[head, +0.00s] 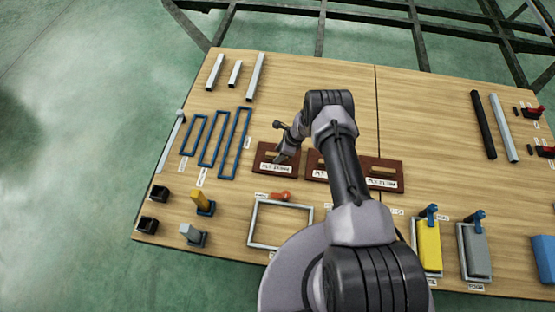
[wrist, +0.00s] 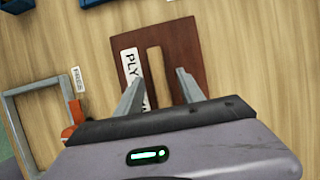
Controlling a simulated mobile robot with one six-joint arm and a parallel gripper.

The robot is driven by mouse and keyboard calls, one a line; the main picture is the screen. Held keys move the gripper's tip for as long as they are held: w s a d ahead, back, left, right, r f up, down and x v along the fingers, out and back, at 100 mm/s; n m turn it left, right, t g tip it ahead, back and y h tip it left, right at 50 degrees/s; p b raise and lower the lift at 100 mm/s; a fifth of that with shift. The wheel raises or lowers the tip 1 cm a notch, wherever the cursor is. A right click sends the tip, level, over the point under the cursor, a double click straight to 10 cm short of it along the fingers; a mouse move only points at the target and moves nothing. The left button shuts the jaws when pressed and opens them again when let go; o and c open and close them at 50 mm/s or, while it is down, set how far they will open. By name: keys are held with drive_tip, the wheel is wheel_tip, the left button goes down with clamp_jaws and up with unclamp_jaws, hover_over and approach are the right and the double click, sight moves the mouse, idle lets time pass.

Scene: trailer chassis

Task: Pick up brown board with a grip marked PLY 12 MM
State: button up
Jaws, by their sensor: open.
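A brown board (head: 262,163) with a light wooden grip lies at the left of a row of brown boards, its white label seeming to read PLY 12 MM. In the wrist view the same board (wrist: 185,35) lies ahead, its label partly hidden after PLY. Its grip (wrist: 156,65) is a pale bar standing out from the dark face. My gripper (wrist: 156,80) is open and empty, its fingers on either side of the grip's near part in the picture. I cannot tell whether they touch it. In the head view my gripper (head: 280,157) is over this board.
More brown boards (head: 385,172) lie just right, partly behind my arm. Blue frames (head: 213,139) lie to the left. A grey frame (head: 250,228) with an orange piece (head: 281,197) lies nearer. Grey bars (head: 256,77) lie at the far left; bare wooden table (head: 300,75) is beyond the boards.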

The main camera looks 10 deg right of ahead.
drive_tip(key=shift+f+b, duration=0.3)
drive_tip(key=shift+b, duration=0.15)
idle(0.4)
clamp_jaws()
idle(1.2)
